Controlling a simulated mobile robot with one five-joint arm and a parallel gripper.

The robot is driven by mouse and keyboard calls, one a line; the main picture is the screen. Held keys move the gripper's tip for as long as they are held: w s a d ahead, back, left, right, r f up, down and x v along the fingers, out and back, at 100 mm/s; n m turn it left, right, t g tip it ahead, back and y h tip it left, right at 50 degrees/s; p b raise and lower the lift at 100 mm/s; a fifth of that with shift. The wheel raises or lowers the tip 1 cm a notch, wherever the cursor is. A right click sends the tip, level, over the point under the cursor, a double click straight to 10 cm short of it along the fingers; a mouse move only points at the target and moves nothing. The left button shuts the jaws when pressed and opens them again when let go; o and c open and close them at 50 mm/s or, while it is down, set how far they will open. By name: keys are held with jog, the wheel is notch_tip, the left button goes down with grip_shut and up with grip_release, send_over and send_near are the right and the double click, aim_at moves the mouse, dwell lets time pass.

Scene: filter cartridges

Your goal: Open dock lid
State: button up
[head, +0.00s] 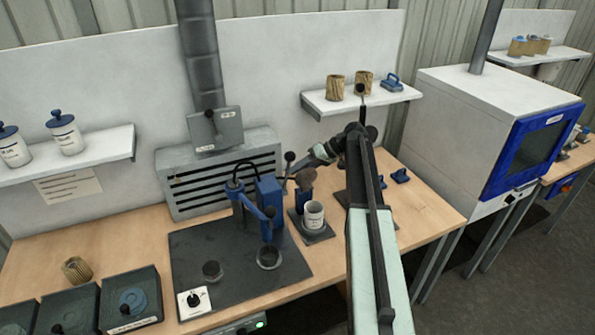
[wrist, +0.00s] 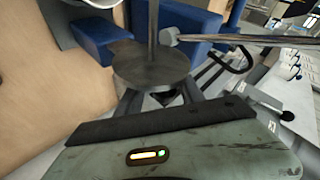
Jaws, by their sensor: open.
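My gripper (head: 300,172) is open at the end of my arm, above the middle of the bench. It is small and partly hidden there. In the wrist view its open jaws (wrist: 163,98) point at a dark grey round disc (wrist: 150,66) with a thin upright rod. I cannot tell whether they touch it. A blue block (wrist: 105,40) lies just beyond. In the head view a blue stand (head: 304,200) is under my gripper, with a white cup (head: 314,214) on its dark base. No part is clearly marked as the dock lid; a lever with a black knob (head: 290,156) shows beside my gripper.
A blue press-like fixture (head: 268,196) stands left of my gripper on a dark plate (head: 210,250). Dark boxes (head: 132,298) stand at the bench's front left. A wall shelf (head: 360,101) with wood-coloured cartridges is behind my arm. Bare bench (head: 420,190) shows on the right.

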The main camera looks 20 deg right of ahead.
jog(key=p+v, duration=0.3)
jog(key=v, duration=0.3)
